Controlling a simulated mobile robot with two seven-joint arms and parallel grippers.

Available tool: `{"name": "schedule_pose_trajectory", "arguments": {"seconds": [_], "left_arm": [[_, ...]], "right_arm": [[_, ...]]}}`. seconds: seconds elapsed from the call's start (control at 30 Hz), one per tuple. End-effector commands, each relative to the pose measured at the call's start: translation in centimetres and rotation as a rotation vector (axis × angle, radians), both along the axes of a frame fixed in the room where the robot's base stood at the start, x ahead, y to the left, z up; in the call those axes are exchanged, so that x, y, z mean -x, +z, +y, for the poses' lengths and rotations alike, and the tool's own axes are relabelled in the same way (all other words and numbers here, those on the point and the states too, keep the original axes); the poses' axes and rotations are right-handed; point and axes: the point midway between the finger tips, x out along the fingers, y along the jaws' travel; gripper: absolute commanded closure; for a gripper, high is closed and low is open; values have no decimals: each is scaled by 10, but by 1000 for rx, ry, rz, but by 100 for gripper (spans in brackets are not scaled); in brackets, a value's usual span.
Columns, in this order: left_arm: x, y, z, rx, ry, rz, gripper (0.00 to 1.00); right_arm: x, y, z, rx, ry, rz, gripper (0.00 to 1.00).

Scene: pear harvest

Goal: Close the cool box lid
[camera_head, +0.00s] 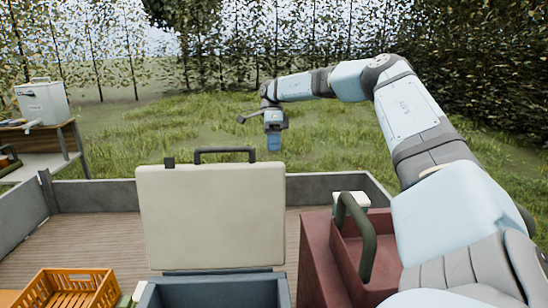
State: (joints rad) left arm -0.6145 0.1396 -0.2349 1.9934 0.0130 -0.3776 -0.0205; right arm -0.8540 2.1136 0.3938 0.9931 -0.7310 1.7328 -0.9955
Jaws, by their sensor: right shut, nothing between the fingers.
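The cool box (214,293) stands at the bottom centre, a blue-grey body cut off by the lower edge. Its cream lid (212,215) is open and stands about upright at the back of the box. A dark handle (224,151) sits on the lid's top edge. My right gripper (274,142) is shut and empty. It is behind and above the lid's top right corner, pointing down, and looks apart from the lid. My left gripper is not in view.
A red tool box (316,258) with a green handle (357,235) stands right of the cool box. An orange crate (68,286) is at the lower left. Grey side boards (95,195) edge the wooden bed (95,243). A table with a white box (43,102) is at far left.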

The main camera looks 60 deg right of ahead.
Motion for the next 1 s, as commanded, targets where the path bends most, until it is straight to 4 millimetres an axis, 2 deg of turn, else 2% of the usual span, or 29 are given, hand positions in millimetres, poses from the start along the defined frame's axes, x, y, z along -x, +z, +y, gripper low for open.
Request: {"name": "schedule_pose_trajectory", "arguments": {"seconds": [0.17, 0.23, 0.5, 1.0], "left_arm": [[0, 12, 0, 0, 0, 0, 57], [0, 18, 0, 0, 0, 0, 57], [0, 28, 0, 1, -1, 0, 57], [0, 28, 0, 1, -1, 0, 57]], "right_arm": [[12, -33, 14, -4, 1, 1, 100], [18, -27, 22, -4, 2, -4, 100], [33, -25, 41, -2, 0, -1, 100], [35, -25, 44, 2, 0, -3, 100]]}}
